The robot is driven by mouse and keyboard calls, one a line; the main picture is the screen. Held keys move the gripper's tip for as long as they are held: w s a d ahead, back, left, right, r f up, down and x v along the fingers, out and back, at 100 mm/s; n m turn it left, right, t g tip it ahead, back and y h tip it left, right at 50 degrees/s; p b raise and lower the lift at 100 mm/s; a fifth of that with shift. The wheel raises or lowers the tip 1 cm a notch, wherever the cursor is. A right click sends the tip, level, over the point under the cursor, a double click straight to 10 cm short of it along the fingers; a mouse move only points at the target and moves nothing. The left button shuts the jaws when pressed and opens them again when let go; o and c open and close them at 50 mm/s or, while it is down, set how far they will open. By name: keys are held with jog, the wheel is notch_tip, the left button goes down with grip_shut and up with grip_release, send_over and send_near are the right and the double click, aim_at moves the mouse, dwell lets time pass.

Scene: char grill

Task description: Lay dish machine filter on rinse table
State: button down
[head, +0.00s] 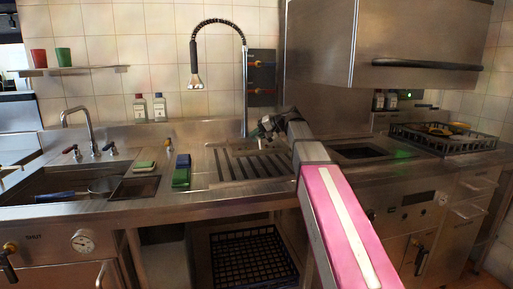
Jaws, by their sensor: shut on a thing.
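My arm reaches out over the counter, and my gripper (266,128) is small and dark at its far end, above the back of the ribbed part of the rinse table (232,170). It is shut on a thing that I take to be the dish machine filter. A grey flat piece (243,147) shows just below and left of the gripper, close to the table top. Its outline is unclear, and I cannot tell whether it touches the table. My arm hides part of the area.
The dish machine hood (330,45) stands raised at right, over an open well (362,151). A black rack (440,140) is farther right. A spray hose (194,60) hangs above. The sink (60,185) is at left.

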aim_at(255, 146)
jog(key=shift+w+d+f, duration=0.2)
jog(key=shift+w+f, duration=0.25)
jog(key=shift+w, duration=0.3)
jog(key=shift+f, duration=2.05)
jog(key=c, duration=1.1)
grip_release()
jog(key=shift+f, duration=0.1)
jog(key=v, duration=1.2)
